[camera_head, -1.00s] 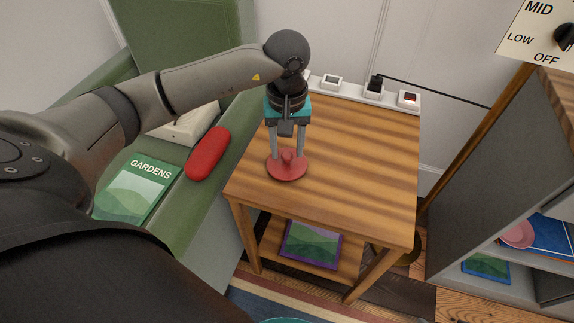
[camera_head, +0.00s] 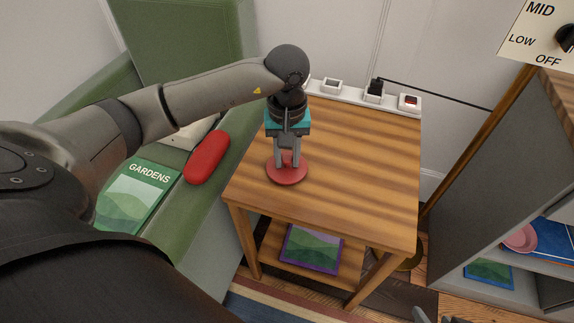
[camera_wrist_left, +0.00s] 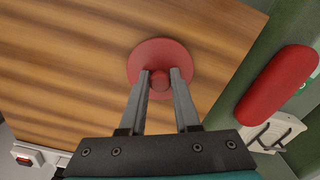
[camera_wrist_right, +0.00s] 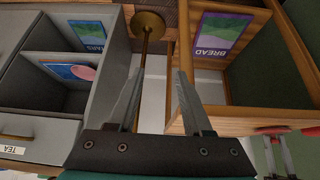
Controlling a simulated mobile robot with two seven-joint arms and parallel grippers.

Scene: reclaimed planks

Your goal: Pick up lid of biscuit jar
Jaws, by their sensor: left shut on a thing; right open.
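The lid is a round red disc with a knob (camera_head: 287,174), at the left front of the wooden table's top. It appears to lie flat on the wood, and I see no jar under it. My left gripper (camera_head: 288,162) points down over the lid and is shut on its knob. The left wrist view shows the red lid (camera_wrist_left: 160,52) with the fingers (camera_wrist_left: 160,80) on both sides of the knob. My right gripper (camera_wrist_right: 160,72) is open and empty, away from the lid. The right wrist view also shows the lid's edge (camera_wrist_right: 272,130) at the right.
A wooden table (camera_head: 350,170) has free room right of the lid. A power strip (camera_head: 350,92) runs along its back. A red cushion-like object (camera_head: 207,158) and a GARDENS book (camera_head: 135,197) lie on the green seat. A grey shelf (camera_head: 490,190) stands right.

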